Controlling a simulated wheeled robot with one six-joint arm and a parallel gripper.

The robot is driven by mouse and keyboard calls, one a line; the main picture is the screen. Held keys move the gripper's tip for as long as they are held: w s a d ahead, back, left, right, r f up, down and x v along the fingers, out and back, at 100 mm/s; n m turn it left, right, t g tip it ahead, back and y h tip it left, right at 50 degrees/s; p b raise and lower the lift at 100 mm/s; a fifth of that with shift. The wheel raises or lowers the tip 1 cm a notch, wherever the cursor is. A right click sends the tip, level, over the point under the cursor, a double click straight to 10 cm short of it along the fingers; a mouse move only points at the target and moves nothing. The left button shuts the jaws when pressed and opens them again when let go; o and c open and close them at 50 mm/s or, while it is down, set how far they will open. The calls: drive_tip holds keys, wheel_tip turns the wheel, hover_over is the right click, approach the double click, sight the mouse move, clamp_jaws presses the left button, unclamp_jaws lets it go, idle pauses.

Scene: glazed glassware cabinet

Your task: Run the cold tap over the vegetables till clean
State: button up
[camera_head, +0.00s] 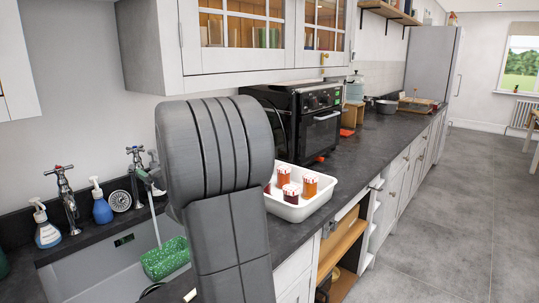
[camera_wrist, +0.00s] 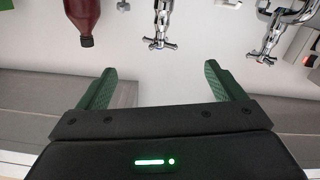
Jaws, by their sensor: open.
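A green speckled item (camera_head: 165,259), perhaps the vegetables or their container, sits in the grey sink (camera_head: 85,280) in the head view. A thin pale line (camera_head: 156,226), perhaps water, runs down to it from the tap area. One chrome tap (camera_head: 66,198) with a red-marked top stands at the left; another tap (camera_head: 136,160) stands further right, partly hidden. The wrist view appears upside down and shows two cross-handled taps (camera_wrist: 158,32) (camera_wrist: 272,38) beyond my gripper (camera_wrist: 164,84). The gripper's green fingers are wide apart, empty and clear of both taps.
A blue soap bottle (camera_head: 102,204) and a white one (camera_head: 46,229) stand behind the sink. A white tray (camera_head: 300,211) with several jars lies right of my arm, near a black oven (camera_head: 300,122). A dark red bottle (camera_wrist: 82,18) shows in the wrist view.

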wheel_tip(320, 180, down, 6)
drive_tip(key=a+g+h, duration=0.1)
drive_tip(key=a, duration=0.1)
drive_tip(key=shift+w+a+h, duration=0.15)
drive_tip(key=shift+w+h, duration=0.2)
drive_tip(key=shift+h, duration=0.05)
